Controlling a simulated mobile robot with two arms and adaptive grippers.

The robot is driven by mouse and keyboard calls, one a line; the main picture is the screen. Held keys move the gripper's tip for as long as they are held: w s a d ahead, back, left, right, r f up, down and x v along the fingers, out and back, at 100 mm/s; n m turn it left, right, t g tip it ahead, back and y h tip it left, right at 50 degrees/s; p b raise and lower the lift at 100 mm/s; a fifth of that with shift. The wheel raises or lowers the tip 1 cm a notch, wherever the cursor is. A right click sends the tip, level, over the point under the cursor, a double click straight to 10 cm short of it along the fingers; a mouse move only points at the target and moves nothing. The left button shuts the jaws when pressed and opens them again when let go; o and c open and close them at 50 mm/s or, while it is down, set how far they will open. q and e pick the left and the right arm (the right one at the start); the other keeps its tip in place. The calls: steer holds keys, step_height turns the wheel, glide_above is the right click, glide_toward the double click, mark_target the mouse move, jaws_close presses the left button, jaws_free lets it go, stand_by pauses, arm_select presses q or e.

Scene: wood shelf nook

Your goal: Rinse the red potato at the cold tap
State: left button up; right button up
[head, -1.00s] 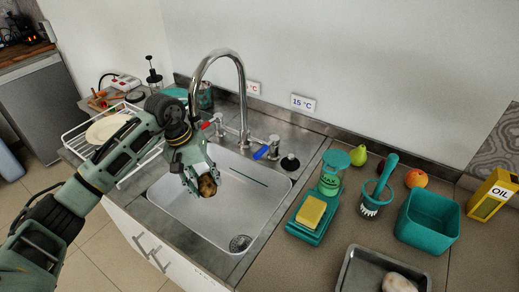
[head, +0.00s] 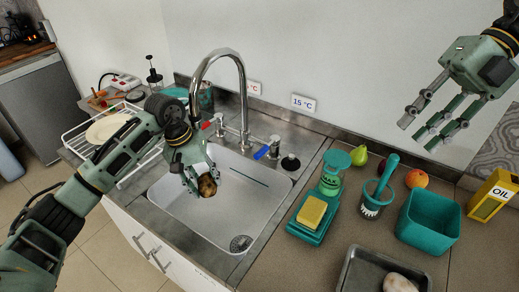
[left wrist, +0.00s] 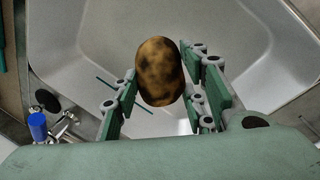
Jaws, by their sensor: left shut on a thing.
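My left gripper (head: 203,181) is shut on a brown, dark-blotched potato (head: 208,187) and holds it over the white sink basin (head: 190,219), left of the middle. In the left wrist view the potato (left wrist: 160,72) sits between the fingers, its surface patchy with dark marks. The curved metal tap (head: 241,90) rises behind the basin. It has a red-marked handle (head: 206,125) on the left and a blue-marked handle (head: 262,153) on the right. My right gripper (head: 424,122) is open and empty, raised at the upper right, far from the tap. I see no clear water stream.
A dish rack (head: 75,138) with a plate stands left of the sink.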

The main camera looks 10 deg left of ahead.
steer(key=w+a+f+m+t+h, duration=0.1)
steer(key=w+a+f, duration=0.1)
steer(key=w+a, duration=0.35)
steer(key=w+a+f+m+t+h, duration=0.1)
steer(key=w+a+f, duration=0.15)
steer(key=a, duration=0.55)
steer(key=m+t+h, duration=0.2)
steer(key=t, duration=0.1)
glide_toward(260, 153)
steer(key=x, duration=0.9)
steer(key=shift+a, duration=0.1)
steer(key=shift+r, duration=0.1)
jaws_close()
steer(key=shift+n, duration=0.3)
